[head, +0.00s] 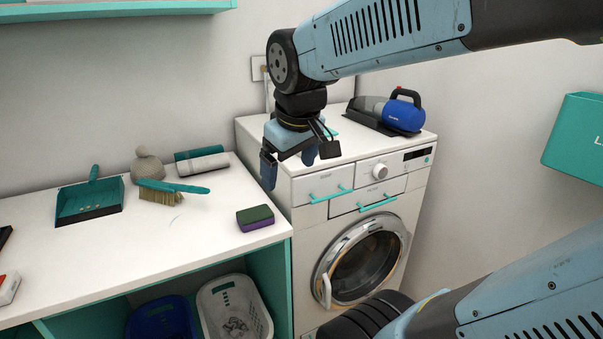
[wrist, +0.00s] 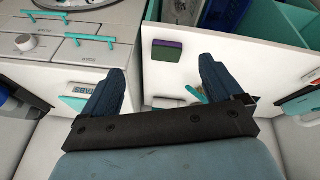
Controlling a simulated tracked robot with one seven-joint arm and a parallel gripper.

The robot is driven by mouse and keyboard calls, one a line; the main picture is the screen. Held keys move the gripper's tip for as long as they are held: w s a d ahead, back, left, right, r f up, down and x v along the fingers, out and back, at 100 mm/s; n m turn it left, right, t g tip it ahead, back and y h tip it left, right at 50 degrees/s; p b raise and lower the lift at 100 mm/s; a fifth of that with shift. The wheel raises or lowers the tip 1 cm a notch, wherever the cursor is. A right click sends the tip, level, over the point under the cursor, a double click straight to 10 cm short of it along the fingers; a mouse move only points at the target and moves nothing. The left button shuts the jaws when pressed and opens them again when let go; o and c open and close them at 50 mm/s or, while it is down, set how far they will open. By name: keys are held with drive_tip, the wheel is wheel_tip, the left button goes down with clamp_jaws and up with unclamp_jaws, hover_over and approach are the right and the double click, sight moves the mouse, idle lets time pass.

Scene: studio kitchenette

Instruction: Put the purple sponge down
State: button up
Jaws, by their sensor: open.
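The purple sponge (head: 256,217), with a dark green top layer, lies flat on the white counter (head: 110,247) near its right front corner. It also shows in the wrist view (wrist: 167,51), beyond and between my fingers. My gripper (head: 288,170) is open and empty, with its fingers pointing down. It is above and apart from the sponge, near the line between counter and washing machine. Both fingers show in the wrist view (wrist: 162,72), spread apart with nothing between them.
The washing machine (head: 368,224) stands right of the counter, with a blue handheld vacuum (head: 403,112) on top. A brush (head: 160,194), a teal dustpan (head: 90,203), a grey knitted hat-like item (head: 147,165) and rolls (head: 202,162) sit further left. Baskets (head: 235,300) stand below the counter.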

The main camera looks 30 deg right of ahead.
drive_tip(key=s+m, duration=0.1)
drive_tip(key=s, duration=0.1)
drive_tip(key=s+m+t, duration=0.1)
drive_tip(key=s+m, duration=0.1)
drive_tip(key=shift+s+r+y, duration=0.15)
drive_tip(key=shift+s+y, duration=0.1)
drive_tip(key=shift+y, duration=0.05)
idle(1.0)
drive_tip(key=shift+o, duration=0.6)
drive_tip(key=m+g+h, duration=0.3)
drive_tip(key=m+g, duration=0.2)
drive_tip(key=m, duration=1.3)
hover_over(253, 214)
drive_tip(key=a, duration=0.2)
wheel_tip(253, 214, down, 18)
drive_tip(key=shift+d+r, duration=0.1)
drive_tip(key=shift+d+x, duration=0.2)
drive_tip(key=shift+x, duration=2.65)
